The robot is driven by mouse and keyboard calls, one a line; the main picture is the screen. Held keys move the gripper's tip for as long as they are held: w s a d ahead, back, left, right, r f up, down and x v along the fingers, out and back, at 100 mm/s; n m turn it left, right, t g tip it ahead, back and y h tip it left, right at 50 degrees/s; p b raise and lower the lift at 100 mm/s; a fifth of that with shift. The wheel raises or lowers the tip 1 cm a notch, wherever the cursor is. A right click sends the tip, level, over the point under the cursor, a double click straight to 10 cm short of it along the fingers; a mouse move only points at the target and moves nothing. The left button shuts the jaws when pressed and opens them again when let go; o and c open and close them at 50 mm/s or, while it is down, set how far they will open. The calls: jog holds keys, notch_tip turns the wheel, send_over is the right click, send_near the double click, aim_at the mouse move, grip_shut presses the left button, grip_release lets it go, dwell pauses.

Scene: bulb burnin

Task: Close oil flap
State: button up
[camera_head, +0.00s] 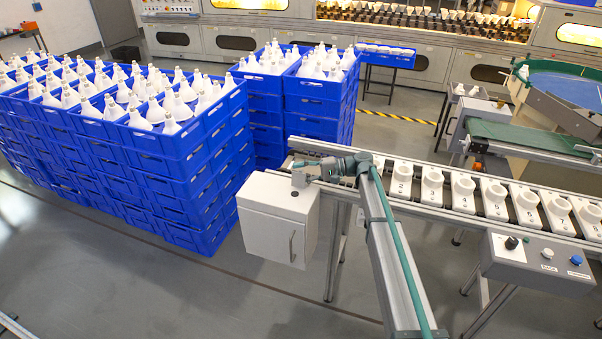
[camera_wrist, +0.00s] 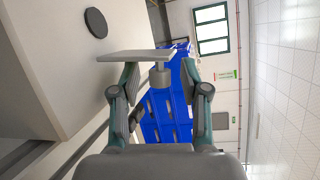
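The oil flap appears to be the flat grey plate (camera_wrist: 125,55) standing out from the top of the white cabinet in the wrist view, so it is raised. A short grey knob (camera_wrist: 160,77) is on its near side. In the head view the flap is a small grey piece (camera_head: 300,179) above the cabinet top. My gripper (camera_wrist: 160,74) is open, with a finger on each side of the knob and visible gaps. In the head view my gripper (camera_head: 322,171) is beside the flap. A dark round spot (camera_wrist: 96,22) lies on the cabinet top (camera_wrist: 50,60).
The white cabinet (camera_head: 270,230) has a door with a handle and stands at the left end of a conveyor (camera_head: 425,205) with several numbered holders. Stacked blue crates (camera_head: 190,165) of white bulbs stand to the left. A control panel (camera_head: 540,262) is at right.

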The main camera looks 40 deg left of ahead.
grip_shut()
